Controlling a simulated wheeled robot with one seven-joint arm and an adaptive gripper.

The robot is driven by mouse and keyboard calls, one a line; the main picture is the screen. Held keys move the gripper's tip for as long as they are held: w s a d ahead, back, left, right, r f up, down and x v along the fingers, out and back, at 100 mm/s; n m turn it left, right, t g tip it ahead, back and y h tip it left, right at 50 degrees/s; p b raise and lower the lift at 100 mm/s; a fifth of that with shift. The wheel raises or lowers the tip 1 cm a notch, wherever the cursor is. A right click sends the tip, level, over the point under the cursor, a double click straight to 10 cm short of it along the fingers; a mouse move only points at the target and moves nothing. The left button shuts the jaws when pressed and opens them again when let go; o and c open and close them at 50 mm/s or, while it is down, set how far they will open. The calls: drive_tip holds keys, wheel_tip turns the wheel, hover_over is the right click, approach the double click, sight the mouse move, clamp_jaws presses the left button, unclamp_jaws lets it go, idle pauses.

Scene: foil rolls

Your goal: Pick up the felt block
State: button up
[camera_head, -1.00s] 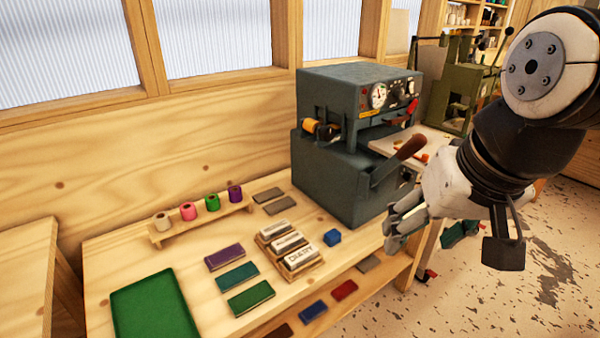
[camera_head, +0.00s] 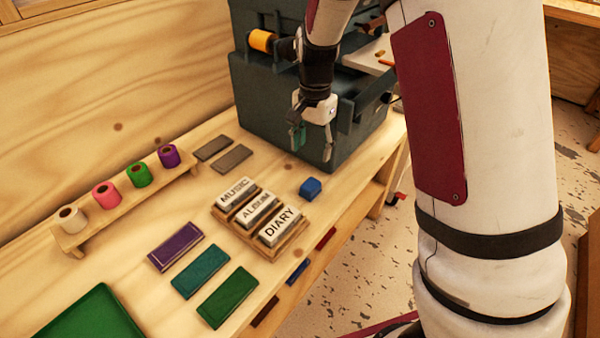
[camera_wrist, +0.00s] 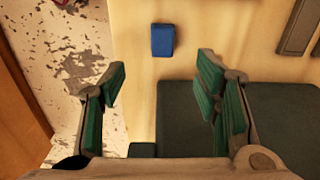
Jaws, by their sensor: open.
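The felt block appears to be the small blue block (camera_head: 311,187), lying on the wooden bench right of the stamp rack. In the wrist view the blue block (camera_wrist: 162,40) lies at the top, beyond the fingertips and roughly centred between them. My gripper (camera_head: 314,146) is open and empty, pointing down in front of the dark machine, above and slightly behind the block. In the wrist view its green-padded fingers (camera_wrist: 163,78) stand wide apart, with nothing between them.
The dark grey machine (camera_head: 260,90) stands close behind my gripper. A wooden rack (camera_head: 265,247) of lettered stamps is left of the block. Purple, teal and green blocks, a green tray (camera_head: 90,318) and foil rolls on a stand (camera_head: 125,215) lie farther left. The bench edge is just right of the block.

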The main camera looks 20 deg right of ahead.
sight(311, 183)
drive_tip(key=f, duration=1)
drive_tip(key=w+f+b, duration=0.1)
drive_tip(key=f, duration=0.3)
drive_tip(key=shift+d+f, duration=0.15)
drive_tip(key=shift+f, duration=0.25)
drive_tip(key=c, duration=1.2)
